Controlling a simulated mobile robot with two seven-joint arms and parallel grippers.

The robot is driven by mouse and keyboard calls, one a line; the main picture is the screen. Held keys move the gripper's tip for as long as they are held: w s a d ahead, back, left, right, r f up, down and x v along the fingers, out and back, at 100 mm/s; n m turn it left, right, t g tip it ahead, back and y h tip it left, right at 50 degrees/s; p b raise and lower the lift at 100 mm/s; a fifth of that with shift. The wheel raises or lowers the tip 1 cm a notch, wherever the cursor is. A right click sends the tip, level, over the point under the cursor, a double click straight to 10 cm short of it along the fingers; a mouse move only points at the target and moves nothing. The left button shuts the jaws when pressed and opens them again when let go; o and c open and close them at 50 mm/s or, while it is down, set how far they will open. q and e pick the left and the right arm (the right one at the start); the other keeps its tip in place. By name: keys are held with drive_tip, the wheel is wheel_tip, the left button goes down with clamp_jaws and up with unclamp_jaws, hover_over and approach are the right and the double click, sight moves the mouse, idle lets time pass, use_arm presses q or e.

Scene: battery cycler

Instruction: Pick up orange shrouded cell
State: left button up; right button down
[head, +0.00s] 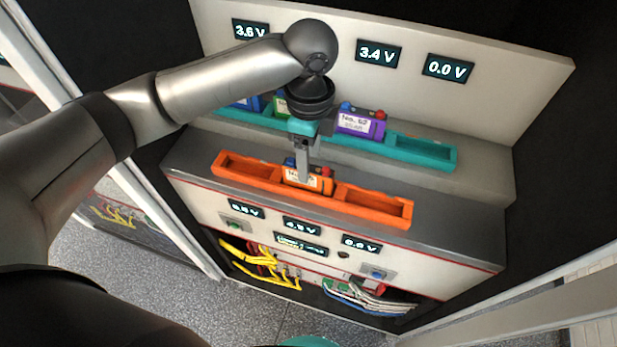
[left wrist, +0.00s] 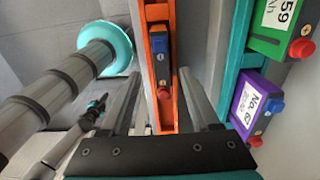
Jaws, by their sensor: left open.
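The orange shrouded cell (head: 322,183) stands in the middle of the orange tray (head: 372,206) on the lower shelf. Its white label is partly hidden behind my gripper. In the left wrist view I see the cell (left wrist: 160,65) from above, with a dark top, a blue terminal and a red terminal. My left gripper (head: 303,178) points down at the cell. In the left wrist view its open fingers (left wrist: 160,82) lie to either side of the cell, with nothing held. I cannot tell whether the fingers touch it. My right gripper is not recognisable in either view.
Behind, a teal tray (head: 421,152) holds a purple cell (head: 361,122), a green cell (left wrist: 282,28) and a blue cell (head: 245,103). The orange tray's outer sections look empty. Voltage displays (head: 378,54) line the back panel; yellow cables (head: 262,270) hang below the shelf.

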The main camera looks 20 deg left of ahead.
use_arm(q)
drive_tip(key=f, duration=0.5)
drive_tip(key=shift+w+a+f+b, duration=0.15)
drive_tip(key=shift+a+f+b, duration=0.15)
drive_tip(key=shift+a+b, duration=0.1)
clamp_jaws()
idle(1.1)
